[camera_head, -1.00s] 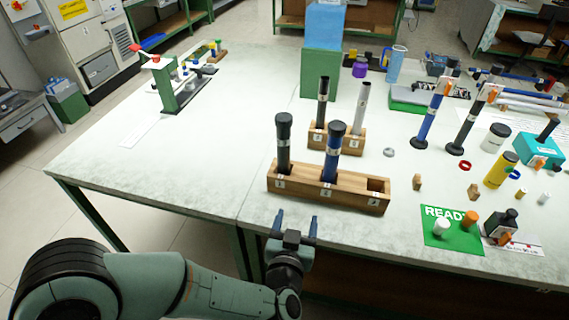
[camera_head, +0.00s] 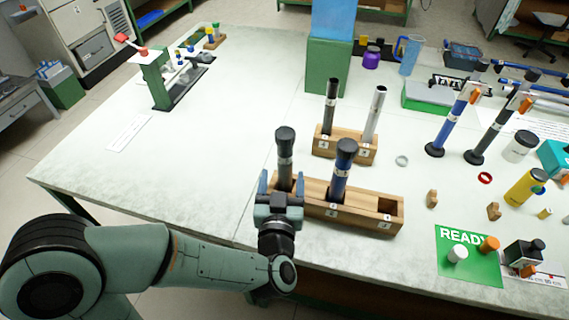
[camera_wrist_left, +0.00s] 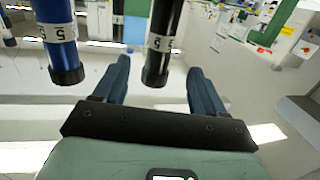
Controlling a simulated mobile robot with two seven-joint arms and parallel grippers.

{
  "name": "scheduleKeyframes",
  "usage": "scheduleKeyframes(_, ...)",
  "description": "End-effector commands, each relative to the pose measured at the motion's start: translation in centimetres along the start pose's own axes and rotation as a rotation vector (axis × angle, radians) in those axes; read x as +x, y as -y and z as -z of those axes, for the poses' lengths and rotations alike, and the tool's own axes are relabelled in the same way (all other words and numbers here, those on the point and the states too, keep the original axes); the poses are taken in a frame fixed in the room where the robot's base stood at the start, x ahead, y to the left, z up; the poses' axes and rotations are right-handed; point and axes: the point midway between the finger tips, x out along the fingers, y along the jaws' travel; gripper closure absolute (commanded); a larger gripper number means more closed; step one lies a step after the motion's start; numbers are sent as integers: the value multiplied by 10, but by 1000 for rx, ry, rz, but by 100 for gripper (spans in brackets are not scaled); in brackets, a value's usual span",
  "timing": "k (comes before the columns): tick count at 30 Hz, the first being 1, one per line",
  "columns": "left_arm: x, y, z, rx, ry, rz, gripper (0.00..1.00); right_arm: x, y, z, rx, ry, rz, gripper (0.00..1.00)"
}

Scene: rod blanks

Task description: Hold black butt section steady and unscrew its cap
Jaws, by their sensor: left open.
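The black butt section (camera_head: 284,162) stands upright in the left slot of the front wooden block (camera_head: 360,213). Its dark cap (camera_head: 284,133) is on top. My left gripper (camera_head: 281,183) is open, at the block's left end, with its fingers to either side of the black section. In the left wrist view the black section (camera_wrist_left: 161,35) shows between the open fingers (camera_wrist_left: 160,75), with a gap to each. Whether it is fully between them in depth is hard to tell. My right gripper is not in view.
A blue section (camera_head: 342,175) stands beside it, in the block's middle slot; the right slot is empty. A rear block (camera_head: 345,147) holds a black and a silver rod. A green READY mat (camera_head: 470,265) lies at right. The table's left half is mostly clear.

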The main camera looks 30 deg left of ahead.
Motion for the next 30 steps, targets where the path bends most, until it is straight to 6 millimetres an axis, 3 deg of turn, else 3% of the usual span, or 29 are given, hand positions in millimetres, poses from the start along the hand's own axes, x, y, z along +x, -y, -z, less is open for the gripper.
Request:
scheduleKeyframes(11, 32, 0, 5, 4, 2, -1, 29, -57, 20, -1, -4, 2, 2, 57)
scheduleKeyframes(19, 59, 0, 0, -1, 1, -1, 29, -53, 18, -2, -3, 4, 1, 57)
scheduleKeyframes(30, 106, 1, 3, 1, 0, 1, 29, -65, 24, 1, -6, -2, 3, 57)
